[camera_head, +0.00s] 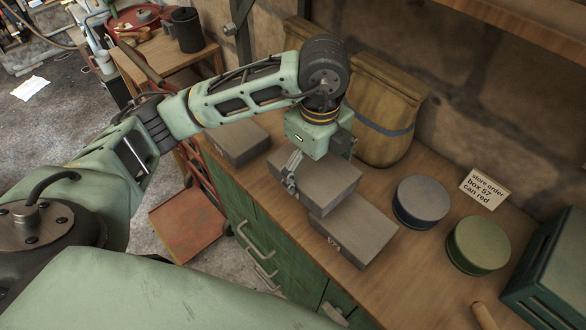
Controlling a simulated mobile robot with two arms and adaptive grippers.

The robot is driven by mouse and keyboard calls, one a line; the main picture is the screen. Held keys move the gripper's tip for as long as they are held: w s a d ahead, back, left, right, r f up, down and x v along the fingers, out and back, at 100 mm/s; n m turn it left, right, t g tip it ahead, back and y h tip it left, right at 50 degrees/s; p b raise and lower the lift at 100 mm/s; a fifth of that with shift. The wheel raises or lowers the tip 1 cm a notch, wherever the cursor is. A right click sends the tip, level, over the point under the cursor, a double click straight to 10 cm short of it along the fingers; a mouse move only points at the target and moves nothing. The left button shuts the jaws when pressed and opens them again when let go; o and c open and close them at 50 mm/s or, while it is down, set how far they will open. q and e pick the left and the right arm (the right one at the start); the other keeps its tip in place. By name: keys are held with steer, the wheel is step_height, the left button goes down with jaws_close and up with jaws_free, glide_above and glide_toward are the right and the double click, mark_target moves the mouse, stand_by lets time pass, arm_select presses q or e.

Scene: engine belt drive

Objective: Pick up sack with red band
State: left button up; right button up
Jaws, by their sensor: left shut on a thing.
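A tan sack (378,98) stands upright against the wall at the back of the bench. The band that shows on it is blue-grey; I see no red band on any sack. Part of another brown sack-like shape (297,35) shows behind my left arm, mostly hidden. My left gripper (291,177) points down in front of the sack, at the left end of a grey box (320,182), and is shut on this box. My right gripper is not in view.
Another grey box (238,142) lies left. A green crate (552,270) stands at the right edge.

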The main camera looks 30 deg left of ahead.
arm_select(q)
steer(key=a, duration=0.1)
steer(key=w+a+f, duration=0.1)
steer(key=a, duration=0.1)
steer(key=w+a+f+p, duration=0.1)
steer(key=shift+a+f, duration=0.15)
steer(key=shift+a, duration=0.05)
steer(key=w+a+f, duration=0.1)
steer(key=w+a+f+p, duration=0.1)
steer(key=a, duration=0.1)
steer(key=shift+w+a+f, duration=0.1)
steer(key=shift+a+f, duration=0.05)
steer(key=shift+f, duration=0.55)
step_height(320, 180, down, 3)
steer(key=shift+f+p, duration=0.1)
steer(key=shift+p, duration=0.7)
steer(key=shift+f, duration=0.15)
steer(key=o, duration=1.3)
steer(key=shift+f, duration=0.15)
steer(key=shift+o, duration=0.2)
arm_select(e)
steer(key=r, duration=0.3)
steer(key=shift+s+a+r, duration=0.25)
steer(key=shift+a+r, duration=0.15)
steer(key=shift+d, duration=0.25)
